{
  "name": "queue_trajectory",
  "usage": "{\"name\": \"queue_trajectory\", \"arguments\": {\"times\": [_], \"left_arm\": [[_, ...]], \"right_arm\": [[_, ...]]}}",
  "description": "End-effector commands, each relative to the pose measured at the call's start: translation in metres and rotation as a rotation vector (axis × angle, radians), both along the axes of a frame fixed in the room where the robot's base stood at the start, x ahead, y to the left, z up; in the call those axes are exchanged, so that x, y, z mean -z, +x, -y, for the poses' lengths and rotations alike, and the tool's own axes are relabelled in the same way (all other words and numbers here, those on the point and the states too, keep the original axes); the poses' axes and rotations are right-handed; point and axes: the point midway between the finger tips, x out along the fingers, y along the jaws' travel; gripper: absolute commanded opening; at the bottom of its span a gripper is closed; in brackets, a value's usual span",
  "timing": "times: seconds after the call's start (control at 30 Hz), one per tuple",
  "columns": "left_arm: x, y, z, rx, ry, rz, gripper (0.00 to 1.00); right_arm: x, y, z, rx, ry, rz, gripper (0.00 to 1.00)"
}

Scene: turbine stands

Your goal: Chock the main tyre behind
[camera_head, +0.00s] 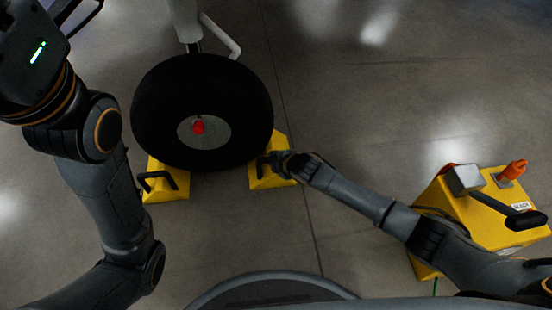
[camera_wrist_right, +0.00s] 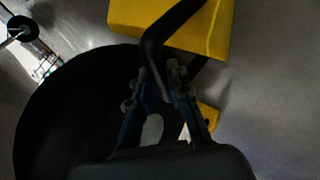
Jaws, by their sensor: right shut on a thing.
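The black main tyre (camera_head: 200,85), with a grey hub and red cap, stands at upper left in the head view. It fills the left of the wrist view (camera_wrist_right: 65,110). One yellow chock (camera_head: 168,192) with a black handle sits at its lower left. A second yellow chock (camera_head: 262,182) sits close at its lower right; contact is unclear. This chock also shows in the wrist view (camera_wrist_right: 215,30). My right gripper (camera_head: 277,164) is shut on its black bar handle (camera_wrist_right: 163,45). My left gripper (camera_head: 78,14) is partly cut off at the top left edge.
A yellow box (camera_head: 440,200) with an orange item (camera_head: 513,170) and a black-handled lever stands at the right. A grey leg strut (camera_head: 187,20) rises above the tyre. Bare floor lies between tyre and box.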

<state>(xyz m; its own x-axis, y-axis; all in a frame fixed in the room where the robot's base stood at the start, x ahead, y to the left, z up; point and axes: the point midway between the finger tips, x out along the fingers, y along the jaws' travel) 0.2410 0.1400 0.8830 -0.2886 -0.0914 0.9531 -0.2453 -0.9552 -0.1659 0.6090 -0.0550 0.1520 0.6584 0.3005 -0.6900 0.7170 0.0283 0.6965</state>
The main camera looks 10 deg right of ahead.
Motion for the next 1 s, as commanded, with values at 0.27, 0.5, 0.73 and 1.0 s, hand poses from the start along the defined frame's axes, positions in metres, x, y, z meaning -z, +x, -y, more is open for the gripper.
{"name": "queue_trajectory", "arguments": {"times": [0.27,0.5,0.73,1.0], "left_arm": [[0.0007,0.0004,0.0002,0.0,0.001,0.0,0.74],[0.0013,0.0017,0.0004,-0.001,0.002,-0.004,0.74],[0.0015,0.0019,0.0004,-0.001,0.002,-0.005,0.74],[0.0012,0.0019,0.0004,-0.001,0.003,-0.006,0.74]], "right_arm": [[-0.0063,-0.0019,-0.0201,-0.022,0.029,0.014,0.0],[-0.0043,-0.0019,-0.0163,-0.017,0.023,0.011,0.44],[0.0001,-0.0034,-0.0122,-0.011,0.015,0.001,0.61],[-0.0012,-0.0022,-0.0116,-0.01,0.014,0.004,0.75]]}}
